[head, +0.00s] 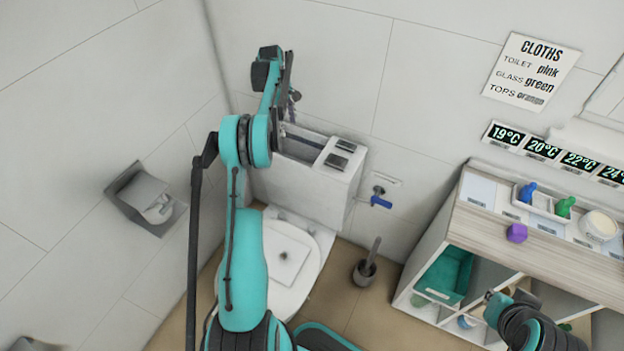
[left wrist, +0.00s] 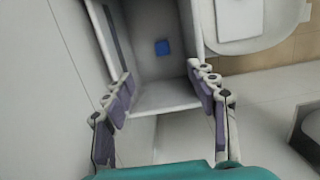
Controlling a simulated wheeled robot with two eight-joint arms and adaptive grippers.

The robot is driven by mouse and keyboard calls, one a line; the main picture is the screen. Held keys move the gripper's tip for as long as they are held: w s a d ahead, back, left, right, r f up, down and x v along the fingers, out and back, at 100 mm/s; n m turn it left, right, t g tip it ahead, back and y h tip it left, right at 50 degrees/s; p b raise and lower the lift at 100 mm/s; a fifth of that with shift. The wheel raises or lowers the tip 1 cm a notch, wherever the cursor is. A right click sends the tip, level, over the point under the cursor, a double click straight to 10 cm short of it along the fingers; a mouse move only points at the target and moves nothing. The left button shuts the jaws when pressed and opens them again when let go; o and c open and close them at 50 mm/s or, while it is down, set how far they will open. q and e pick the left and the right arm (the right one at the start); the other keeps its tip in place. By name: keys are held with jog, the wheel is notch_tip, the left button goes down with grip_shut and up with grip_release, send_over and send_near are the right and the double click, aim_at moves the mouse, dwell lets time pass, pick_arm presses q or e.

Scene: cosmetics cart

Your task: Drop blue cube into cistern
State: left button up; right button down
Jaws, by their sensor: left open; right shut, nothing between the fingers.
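The blue cube (left wrist: 162,47) lies inside the open cistern (left wrist: 150,98), on its floor, in the left wrist view. In the head view the cube is hidden by the cistern's walls and my arm. The cistern (head: 318,187) stands above the toilet against the back wall, its top partly open. My left gripper (head: 292,97) is above the cistern; in the left wrist view its fingers (left wrist: 162,82) are spread wide with nothing between them, apart from the cube. My right gripper (head: 490,298) is low at the right, in front of the shelf unit, shut and empty.
The toilet bowl (head: 290,262) is below the cistern. A lid section with buttons (head: 342,157) covers the cistern's right end. A paper holder (head: 148,200) is on the left wall. A brush holder (head: 365,272) and a shelf unit (head: 530,245) with bottles stand right.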

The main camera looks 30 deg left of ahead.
pick_arm(q)
jog(key=r, duration=0.4)
jog(key=a+r, duration=0.1)
jog(key=r, duration=0.1)
jog(key=s+d+r+m+t+y, duration=0.1)
jog(key=s+d+r+m, duration=0.3)
jog(key=d+r, duration=0.5)
jog(key=s+d+r+m+t+y, duration=0.1)
jog(key=s+d+r+m+t, duration=0.3)
jog(key=d, duration=0.9)
jog(key=s+d+f+m, duration=0.2)
jog(key=s+d+m, duration=0.1)
jog(key=s+d, duration=0.2)
jog(key=s+d+f+m+t, duration=0.1)
jog(key=s+d+m, duration=0.3)
jog(key=s, duration=0.5)
jog(key=s+d+f+m+t, duration=0.1)
jog(key=s+d+f+m, duration=0.2)
jog(key=s+d, duration=0.4)
jog(key=shift+f+m, duration=0.25)
jog(key=shift+m, duration=0.35)
